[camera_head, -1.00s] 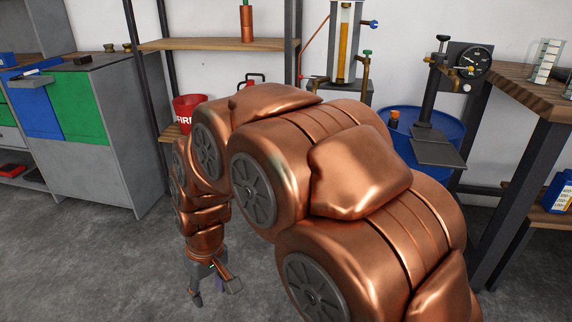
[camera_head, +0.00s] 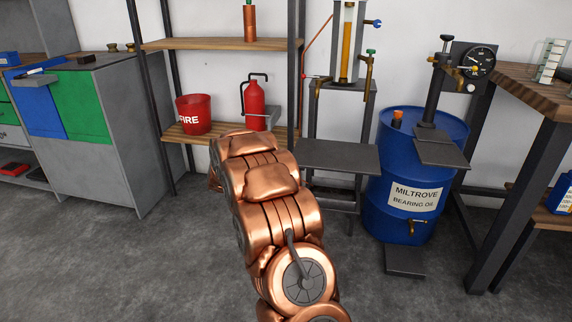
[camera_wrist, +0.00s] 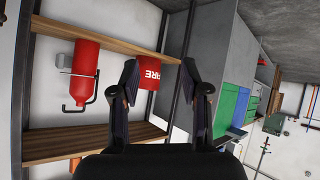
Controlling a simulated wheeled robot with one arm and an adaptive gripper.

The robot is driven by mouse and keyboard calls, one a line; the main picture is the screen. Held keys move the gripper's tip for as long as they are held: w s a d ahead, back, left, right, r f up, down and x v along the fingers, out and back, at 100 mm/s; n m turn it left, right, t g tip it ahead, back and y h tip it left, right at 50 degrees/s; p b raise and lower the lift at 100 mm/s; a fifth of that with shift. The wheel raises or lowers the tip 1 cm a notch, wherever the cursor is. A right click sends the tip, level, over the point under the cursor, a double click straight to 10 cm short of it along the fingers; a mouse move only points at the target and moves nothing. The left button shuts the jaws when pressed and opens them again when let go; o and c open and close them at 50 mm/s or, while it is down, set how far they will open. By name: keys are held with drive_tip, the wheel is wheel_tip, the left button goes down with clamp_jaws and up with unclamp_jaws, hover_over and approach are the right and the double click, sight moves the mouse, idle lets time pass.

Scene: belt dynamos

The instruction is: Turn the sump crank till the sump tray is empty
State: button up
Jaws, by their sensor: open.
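My gripper (camera_wrist: 159,92) is open and empty in the wrist view. Its two dark fingers stand apart with the red fire bucket (camera_wrist: 149,74) in the background between them. In the head view my copper arm hides the gripper. I cannot pick out the sump crank for sure in either view. A flat dark grey tray (camera_head: 337,157) sits in front of the sight-glass stand (camera_head: 340,105), and a lower one (camera_head: 405,262) lies beneath the drum's tap. I cannot tell which, if either, is the sump tray, or whether it holds oil.
A blue oil drum (camera_head: 415,225) stands right of centre. A wooden rack's lower shelf (camera_head: 180,140) carries the bucket and a red extinguisher (camera_head: 254,105). A grey cabinet (camera_head: 120,150) stands left, a workbench (camera_head: 530,100) right. The floor (camera_head: 110,260) at left front is clear.

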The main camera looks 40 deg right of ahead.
drive_tip(key=shift+w+d+f+m+t+h+b, duration=0.1)
drive_tip(key=shift+w+d+f+m+h+b, duration=0.95)
drive_tip(key=shift+d, duration=4.7)
drive_tip(key=shift+s+d+f+n+t+h+b, duration=0.15)
drive_tip(key=shift+d+f+h, duration=1.85)
drive_tip(key=shift+d, duration=3.8)
drive_tip(key=shift+w+d+f+m+t+h+b, duration=0.1)
drive_tip(key=shift+w+d+f+m+h+b, duration=0.45)
drive_tip(key=shift+d+h, duration=3.5)
drive_tip(key=d+y, duration=0.3)
drive_tip(key=shift+d, duration=0.35)
drive_tip(key=shift+c, duration=0.5)
clamp_jaws()
